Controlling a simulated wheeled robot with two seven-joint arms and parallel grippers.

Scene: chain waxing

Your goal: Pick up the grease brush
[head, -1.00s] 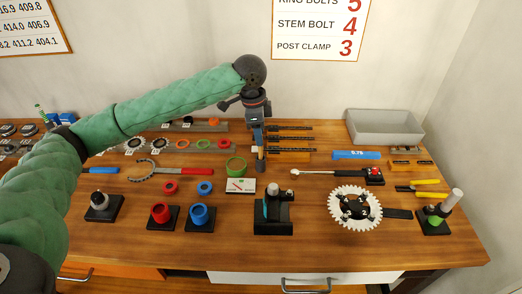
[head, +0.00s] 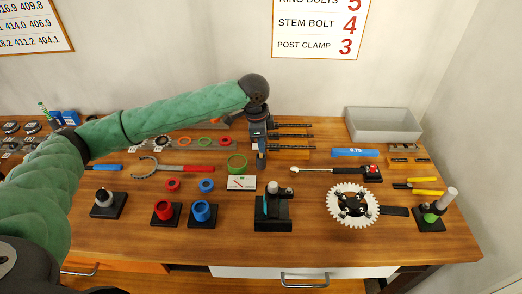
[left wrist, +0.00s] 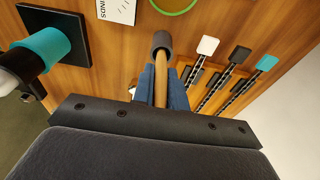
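My left gripper (head: 262,164) points down over the middle of the table, its blue fingers around the grease brush. In the left wrist view, the brush's tan wooden handle (left wrist: 176,82) runs between the fingers, which look closed on it. A dark grey round piece (left wrist: 162,41) shows at the handle's far end; I cannot tell whether it is the brush head or a holder. In the head view, the fingers hide most of the brush. My right gripper is not in view.
Black chain strips (head: 291,135) lie just behind the gripper. A green ring (head: 237,163) and a white card (head: 241,183) lie to its left. A grey bin (head: 383,124) stands at the back right.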

